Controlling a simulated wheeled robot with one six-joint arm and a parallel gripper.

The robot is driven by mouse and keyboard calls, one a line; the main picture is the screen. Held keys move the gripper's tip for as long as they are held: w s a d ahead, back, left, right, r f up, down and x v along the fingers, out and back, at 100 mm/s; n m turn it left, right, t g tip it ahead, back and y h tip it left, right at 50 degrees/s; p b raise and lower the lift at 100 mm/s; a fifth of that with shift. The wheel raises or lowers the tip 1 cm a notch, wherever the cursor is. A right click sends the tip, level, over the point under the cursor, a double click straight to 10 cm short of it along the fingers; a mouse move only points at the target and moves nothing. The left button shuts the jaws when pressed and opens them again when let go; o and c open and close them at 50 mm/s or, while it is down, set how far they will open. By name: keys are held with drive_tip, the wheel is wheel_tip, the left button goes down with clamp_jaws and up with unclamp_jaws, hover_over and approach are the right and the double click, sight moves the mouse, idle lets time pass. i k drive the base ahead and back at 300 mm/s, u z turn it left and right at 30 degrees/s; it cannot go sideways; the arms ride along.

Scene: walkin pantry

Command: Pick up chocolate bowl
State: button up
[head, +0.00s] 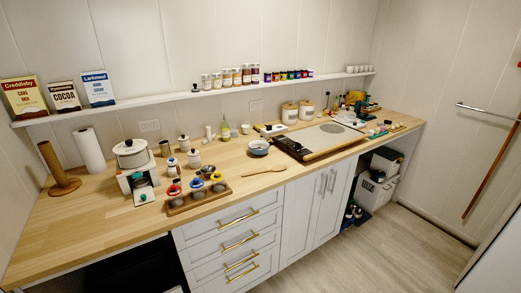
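I cannot tell for sure which thing is the chocolate bowl. A small blue bowl (259,148) stands on the wooden counter left of the cooktop; its contents are too small to make out. The tray holds a few dark round items. My gripper is not in view.
A wooden spoon (264,171) lies in front of the blue bowl. A white appliance (132,154), jars and a paper roll (90,150) stand to the left. A dark cooktop (296,148) and board lie right. Floor (400,230) before the cabinets is clear.

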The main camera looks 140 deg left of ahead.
sight(258, 148)
drive_tip(key=u, duration=3.75)
drive_tip(key=k, duration=1.1)
drive_tip(key=z, duration=1.05)
drive_tip(key=i, duration=2)
drive_tip(key=u, duration=0.9)
drive_tip(key=i, duration=1.1)
drive_tip(key=u, duration=2.1)
drive_tip(key=i, duration=1.15)
drive_tip(key=u, duration=0.9)
